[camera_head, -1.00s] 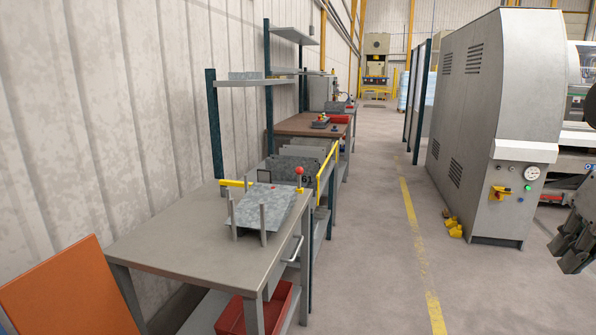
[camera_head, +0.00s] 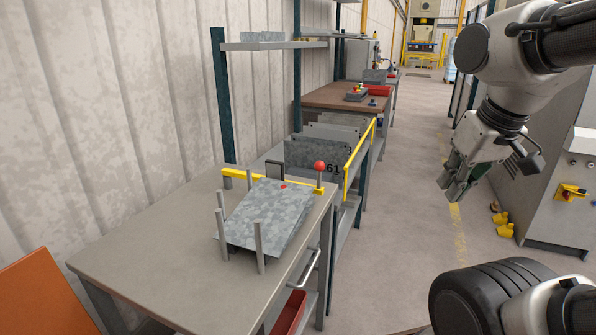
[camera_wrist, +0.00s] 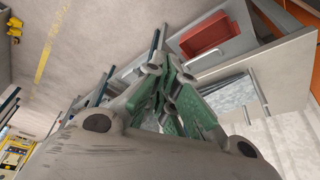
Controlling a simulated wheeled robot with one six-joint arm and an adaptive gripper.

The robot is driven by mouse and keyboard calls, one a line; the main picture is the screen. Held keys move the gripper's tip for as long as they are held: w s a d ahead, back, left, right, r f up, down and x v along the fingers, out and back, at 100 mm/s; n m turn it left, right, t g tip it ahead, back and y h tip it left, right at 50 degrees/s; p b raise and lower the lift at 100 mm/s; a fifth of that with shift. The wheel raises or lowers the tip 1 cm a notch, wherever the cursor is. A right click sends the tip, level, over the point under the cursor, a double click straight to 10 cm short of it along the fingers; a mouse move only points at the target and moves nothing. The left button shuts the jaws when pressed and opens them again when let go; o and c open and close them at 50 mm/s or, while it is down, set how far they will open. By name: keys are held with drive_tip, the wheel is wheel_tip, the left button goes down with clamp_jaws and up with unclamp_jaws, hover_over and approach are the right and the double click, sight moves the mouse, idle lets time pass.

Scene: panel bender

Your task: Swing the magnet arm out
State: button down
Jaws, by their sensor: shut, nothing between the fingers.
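A yellow bar (camera_head: 243,178), which looks like the magnet arm, lies low across the far end of the grey bench (camera_head: 150,245). A red ball knob (camera_head: 320,165) stands on a short post at its right end. My gripper (camera_head: 453,192) is in the air over the aisle, right of the bench and well apart from the knob. Its green-padded fingers are together and empty. They also show in the wrist view (camera_wrist: 170,85), with the sheet (camera_wrist: 232,94) beyond them.
A handle (camera_head: 303,270) sticks out from the bench's right side, above a red bin (camera_head: 290,312). Behind the bench is a rack of upright sheets (camera_head: 318,155) with a yellow rail (camera_head: 358,158). A grey machine (camera_head: 560,215) stands at right.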

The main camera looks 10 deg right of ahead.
drive_tip(key=shift+w+a, duration=0.1)
drive_tip(key=shift+w, duration=0.2)
drive_tip(key=w+a+m+h, duration=0.1)
drive_tip(key=w+a, duration=0.2)
drive_tip(key=w, duration=0.4)
drive_tip(key=w+a+m, duration=0.1)
drive_tip(key=w+a, duration=0.2)
drive_tip(key=w, duration=0.4)
drive_tip(key=w+a+f+m, duration=0.2)
drive_tip(key=w+a+f, duration=0.2)
drive_tip(key=w+a, duration=0.6)
drive_tip(key=a, duration=0.3)
drive_tip(key=shift+h, duration=0.3)
drive_tip(key=shift+w+f, duration=0.15)
